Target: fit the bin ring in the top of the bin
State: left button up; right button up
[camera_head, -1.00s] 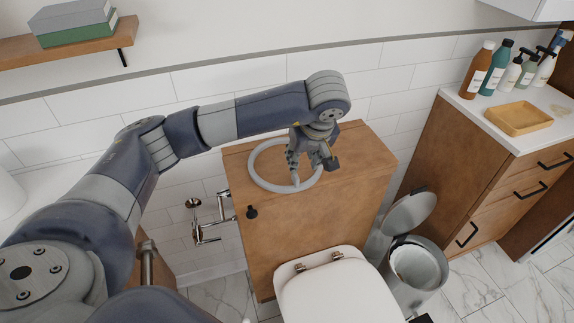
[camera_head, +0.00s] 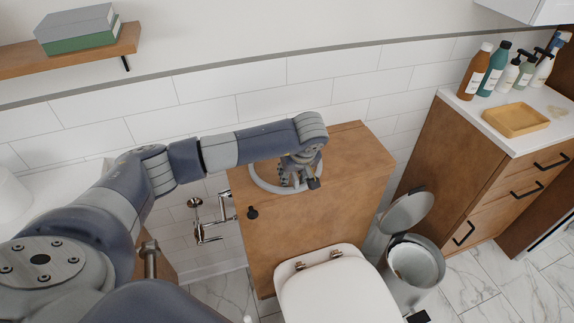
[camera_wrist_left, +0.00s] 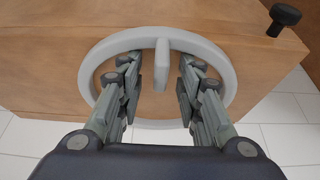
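The bin ring (camera_head: 261,184) is a pale grey hoop lying flat on the wooden cabinet top behind the toilet. In the left wrist view the ring (camera_wrist_left: 88,68) shows an upright tab (camera_wrist_left: 162,62) on its far side. My left gripper (camera_wrist_left: 160,88) is open over the ring, its fingers spread either side of the line of the tab; contact cannot be told. In the head view my left gripper (camera_head: 292,182) hides part of the ring. The metal bin (camera_head: 425,290) stands on the floor right of the toilet with its lid (camera_head: 406,211) raised. My right gripper is out of view.
A chrome holder (camera_head: 205,225) is on the cabinet's left. A vanity (camera_head: 480,180) with bottles and a yellow tray (camera_head: 516,119) stands at right. A wall shelf (camera_head: 70,52) is upper left.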

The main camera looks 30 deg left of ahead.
pick_arm(q)
grip_shut()
jog(key=shift+r, duration=0.1)
